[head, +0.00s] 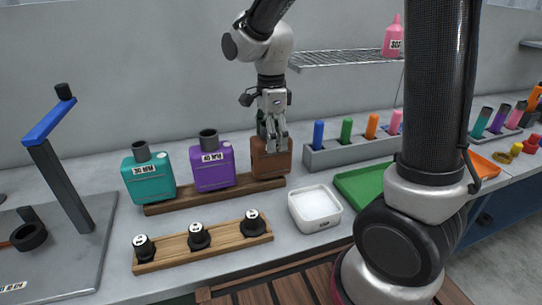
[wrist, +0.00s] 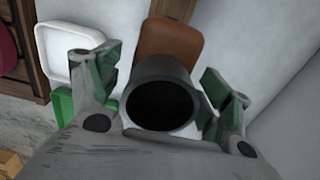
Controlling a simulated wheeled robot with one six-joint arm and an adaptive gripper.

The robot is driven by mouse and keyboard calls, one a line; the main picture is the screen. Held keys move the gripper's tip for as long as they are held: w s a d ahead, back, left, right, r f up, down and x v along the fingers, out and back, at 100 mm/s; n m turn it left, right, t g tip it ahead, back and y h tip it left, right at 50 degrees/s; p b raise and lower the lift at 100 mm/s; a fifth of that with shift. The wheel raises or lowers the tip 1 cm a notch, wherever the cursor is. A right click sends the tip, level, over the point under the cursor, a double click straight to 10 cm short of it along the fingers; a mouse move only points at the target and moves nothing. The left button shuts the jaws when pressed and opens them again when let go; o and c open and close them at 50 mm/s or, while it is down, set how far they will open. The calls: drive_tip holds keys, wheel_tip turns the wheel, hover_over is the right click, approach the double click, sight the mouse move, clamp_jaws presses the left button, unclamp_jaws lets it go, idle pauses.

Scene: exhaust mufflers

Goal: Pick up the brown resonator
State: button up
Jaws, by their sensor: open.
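The brown resonator (head: 273,166) stands upright at the right end of a wooden rack (head: 160,209), beside a purple one (head: 213,170) and a teal one (head: 150,180). My gripper (head: 270,147) points down over the brown one and hides its neck in the head view. In the wrist view, the resonator's brown body (wrist: 168,40) and dark round neck (wrist: 160,103) show, with the neck between my open fingers. A gap shows on the neck's right side; on the left I cannot tell whether a finger touches it.
A white tray (head: 333,217) and a green tray (head: 349,181) lie to the right. A grey holder (head: 325,159) with coloured cylinders stands behind them. A wooden rack (head: 177,247) with black parts is in front. A wire shelf (head: 340,60) hangs behind, right of my arm.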

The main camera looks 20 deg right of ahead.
wheel_tip(320, 180, down, 2)
drive_tip(key=shift+f, duration=0.25)
drive_tip(key=c, duration=0.8)
drive_tip(key=shift+r, duration=0.2)
drive_tip(key=shift+c, duration=0.2)
